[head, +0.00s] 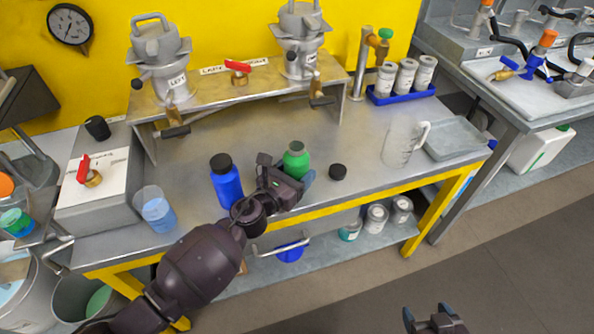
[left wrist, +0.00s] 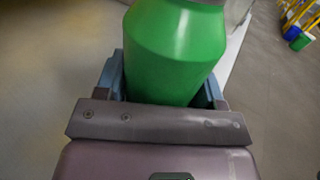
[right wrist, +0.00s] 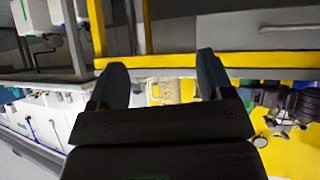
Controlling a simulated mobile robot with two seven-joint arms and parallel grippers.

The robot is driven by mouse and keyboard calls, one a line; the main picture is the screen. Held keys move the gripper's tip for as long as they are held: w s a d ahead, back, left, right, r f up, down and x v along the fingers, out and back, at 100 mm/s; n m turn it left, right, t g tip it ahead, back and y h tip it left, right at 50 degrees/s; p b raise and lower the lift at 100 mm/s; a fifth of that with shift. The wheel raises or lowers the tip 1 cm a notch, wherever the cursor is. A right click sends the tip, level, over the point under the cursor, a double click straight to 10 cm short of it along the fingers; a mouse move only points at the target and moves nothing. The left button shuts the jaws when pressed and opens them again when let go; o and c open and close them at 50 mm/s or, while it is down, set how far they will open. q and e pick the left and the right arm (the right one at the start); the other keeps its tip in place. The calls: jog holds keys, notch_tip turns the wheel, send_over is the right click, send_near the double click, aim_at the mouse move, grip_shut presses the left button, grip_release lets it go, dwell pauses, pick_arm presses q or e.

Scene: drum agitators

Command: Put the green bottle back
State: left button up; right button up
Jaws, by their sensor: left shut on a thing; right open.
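The green bottle (head: 296,160) is upright at the front middle of the metal table in the head view. My left gripper (head: 290,182) is shut around it; I cannot tell whether its base touches the table. In the left wrist view the green bottle (left wrist: 175,50) fills the space between the fingers of my left gripper (left wrist: 165,85). The bottle has no cap visible in the head view. My right gripper (head: 436,318) is open and empty, low in front of the table; its spread fingers also show in the right wrist view (right wrist: 163,80).
A blue bottle (head: 227,182) stands close left of my left gripper, and a black cap (head: 338,172) lies to the right. A beaker (head: 155,210), a clear pitcher (head: 402,142) and a grey tray (head: 455,139) are on the table. A raised shelf (head: 215,92) stands behind.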

pick_arm(q)
jog(key=shift+r, duration=0.15)
jog(key=shift+f, duration=0.25)
jog(key=o, duration=1.1)
jog(key=shift+r, duration=0.15)
jog(key=shift+r, duration=0.2)
jog(key=v, duration=1.2)
jog(key=shift+a+f, duration=0.1)
jog(key=shift+f, duration=0.05)
